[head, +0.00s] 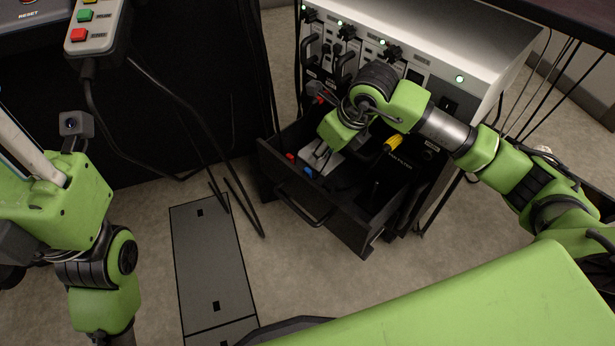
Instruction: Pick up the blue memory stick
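A small blue item (308,171), which looks like the blue memory stick, shows near the front left of an open black drawer (318,207). It is too small to make out its shape. My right arm reaches in from the right, and my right gripper (322,152) points down into the drawer, just above and right of the blue item. Its dark fingers are small and partly lost against the drawer, so their opening and any contact cannot be made out. My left arm runs down the left side, and its gripper is outside the picture.
A red item (290,157) lies beside the blue one, and a yellow-handled item (394,143) is at the drawer's right. A cabinet (440,45) with handles and green lights stands behind. A button box (92,28) with cables hangs upper left.

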